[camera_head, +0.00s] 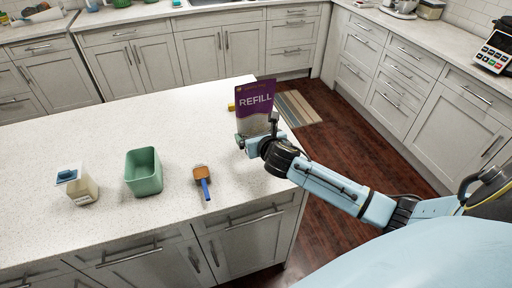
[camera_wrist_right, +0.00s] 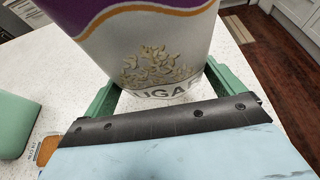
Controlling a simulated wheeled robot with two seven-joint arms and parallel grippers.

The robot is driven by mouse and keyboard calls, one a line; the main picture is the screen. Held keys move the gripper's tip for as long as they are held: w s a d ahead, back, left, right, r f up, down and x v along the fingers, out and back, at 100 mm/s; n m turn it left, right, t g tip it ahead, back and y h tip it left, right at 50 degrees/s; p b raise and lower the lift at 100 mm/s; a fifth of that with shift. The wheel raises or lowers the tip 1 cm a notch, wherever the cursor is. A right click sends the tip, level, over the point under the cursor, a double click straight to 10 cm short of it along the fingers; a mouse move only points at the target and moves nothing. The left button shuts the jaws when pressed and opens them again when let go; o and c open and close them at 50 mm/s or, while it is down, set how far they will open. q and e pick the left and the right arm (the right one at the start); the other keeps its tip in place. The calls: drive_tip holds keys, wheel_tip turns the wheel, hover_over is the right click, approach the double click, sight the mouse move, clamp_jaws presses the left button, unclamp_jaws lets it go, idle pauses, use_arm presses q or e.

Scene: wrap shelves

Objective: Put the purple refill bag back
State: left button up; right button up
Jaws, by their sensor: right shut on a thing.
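The purple refill bag (camera_head: 255,100) has a purple top with the word REFILL and a pale lower part. It is upright at the right end of the white island counter. My right gripper (camera_head: 243,140) is shut on its lower part. My left gripper is not in view.
A yellow item (camera_head: 231,107) shows partly behind the bag. The counter's left and middle back are clear.

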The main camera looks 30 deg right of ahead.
drive_tip(key=shift+w+f, duration=0.1)
drive_tip(key=shift+f, duration=0.75)
wheel_tip(320, 180, down, 3)
drive_tip(key=shift+f+b, duration=0.1)
drive_tip(key=shift+b, duration=0.5)
drive_tip(key=shift+f, duration=0.2)
drive_tip(key=shift+r, duration=0.1)
drive_tip(key=shift+f, duration=0.2)
drive_tip(key=o, duration=0.9)
drive_tip(key=shift+r, duration=0.2)
drive_tip(key=p+v, duration=0.1)
drive_tip(key=v, duration=1.1)
drive_tip(key=shift+f+p, duration=0.1)
drive_tip(key=shift+p, duration=0.3)
